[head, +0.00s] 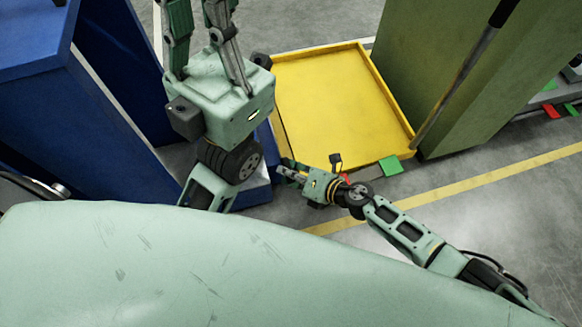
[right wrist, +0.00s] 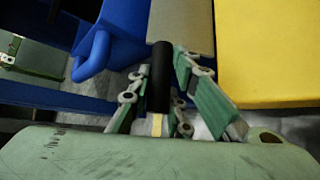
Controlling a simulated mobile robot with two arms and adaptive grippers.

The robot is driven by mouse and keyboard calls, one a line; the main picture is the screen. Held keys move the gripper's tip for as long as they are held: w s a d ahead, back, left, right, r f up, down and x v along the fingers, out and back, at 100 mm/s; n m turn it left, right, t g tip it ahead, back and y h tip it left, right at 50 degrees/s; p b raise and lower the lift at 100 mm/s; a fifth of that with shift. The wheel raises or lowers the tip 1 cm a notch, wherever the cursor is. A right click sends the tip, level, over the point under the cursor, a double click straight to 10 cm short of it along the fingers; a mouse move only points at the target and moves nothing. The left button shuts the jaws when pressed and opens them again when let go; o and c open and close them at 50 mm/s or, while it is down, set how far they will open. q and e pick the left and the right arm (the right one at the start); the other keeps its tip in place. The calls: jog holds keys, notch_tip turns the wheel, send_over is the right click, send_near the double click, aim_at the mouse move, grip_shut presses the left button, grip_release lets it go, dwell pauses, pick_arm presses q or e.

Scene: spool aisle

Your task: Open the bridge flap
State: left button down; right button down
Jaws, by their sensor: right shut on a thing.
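My right gripper (head: 284,168) is low, by the near left corner of a yellow, raised-rim platform (head: 335,105), next to the blue structure. In the right wrist view its fingers (right wrist: 158,100) are shut around a black cylindrical bar (right wrist: 160,75) with a pale end. Beyond the bar is a grey-tan plate (right wrist: 182,22), between blue parts and the yellow body (right wrist: 268,50). I cannot tell which part is the bridge flap. My left gripper (head: 203,22) is raised, close to the head camera. Its fingers stand apart and look empty; their tips reach the top edge.
A tall blue structure (head: 40,120) stands at the left and a green cabinet (head: 425,60) at the right. A dark pole (head: 465,75) leans by the cabinet. A green block (head: 391,166) is near the platform corner. Floor with a yellow line (head: 480,182) is open at right.

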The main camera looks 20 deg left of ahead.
jog(key=shift+s+a+f, duration=0.15)
jog(key=shift+s+a, duration=0.1)
jog(key=shift+a, duration=0.05)
jog(key=c, duration=1.6)
grip_release()
jog(key=shift+w, duration=0.1)
jog(key=shift+d, duration=0.1)
jog(key=shift+d, duration=0.2)
jog(key=shift+v, duration=5.75)
jog(key=shift+c, duration=0.6)
